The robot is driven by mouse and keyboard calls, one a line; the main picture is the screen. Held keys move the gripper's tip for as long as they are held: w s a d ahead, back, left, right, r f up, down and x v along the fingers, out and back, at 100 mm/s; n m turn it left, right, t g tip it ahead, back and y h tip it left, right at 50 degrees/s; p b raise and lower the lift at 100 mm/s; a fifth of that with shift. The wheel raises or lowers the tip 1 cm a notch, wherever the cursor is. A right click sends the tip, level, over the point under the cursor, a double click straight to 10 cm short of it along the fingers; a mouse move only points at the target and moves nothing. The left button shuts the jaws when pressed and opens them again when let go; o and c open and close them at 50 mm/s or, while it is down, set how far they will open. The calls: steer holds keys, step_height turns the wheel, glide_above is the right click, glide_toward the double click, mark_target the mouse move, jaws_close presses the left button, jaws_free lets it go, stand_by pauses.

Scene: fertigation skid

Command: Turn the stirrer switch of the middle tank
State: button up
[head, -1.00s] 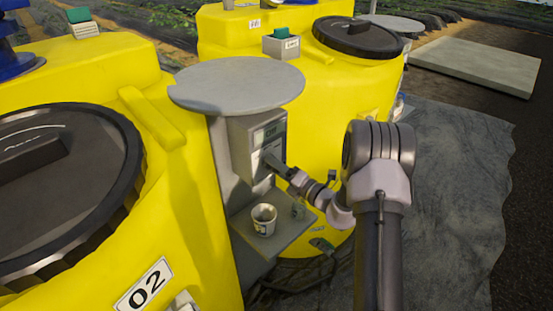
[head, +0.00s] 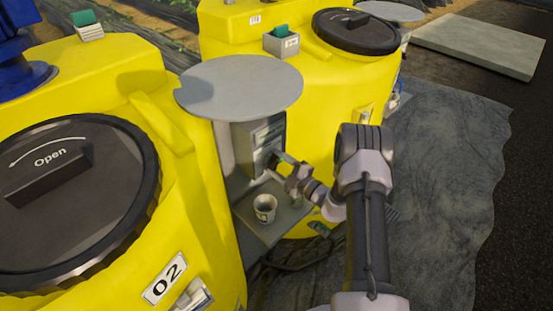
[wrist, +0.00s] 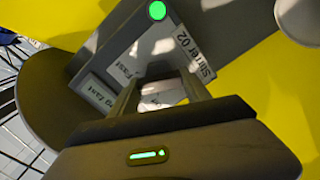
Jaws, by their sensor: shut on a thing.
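The stirrer switch box (head: 246,150) is a grey box under a round grey cover, beside the yellow tank marked 02 (head: 60,185). In the wrist view the box (wrist: 110,62) carries the labels "Stirrer 02" (wrist: 194,52) and "Fast", and a green light (wrist: 156,10) is lit. My gripper (head: 275,160) reaches the box front from the right. In the wrist view its two fingers (wrist: 160,92) are at the box face, shut on the switch knob, which is mostly hidden between them.
A round grey cover (head: 238,86) overhangs the box. A small cup (head: 265,207) stands on the shelf (head: 250,228) below my gripper. A second yellow tank (head: 320,75) with a black lid stands behind. Grey ground sheet (head: 440,190) lies open to the right.

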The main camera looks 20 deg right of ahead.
steer(key=shift+m+p, duration=0.65)
steer(key=shift+m, duration=1.35)
steer(key=o, duration=1.4)
steer(key=p+v, duration=0.1)
steer(key=v, duration=1.6)
steer(key=shift+s+d+p, duration=0.1)
steer(key=shift+s+p, duration=0.15)
steer(key=shift+p, duration=0.15)
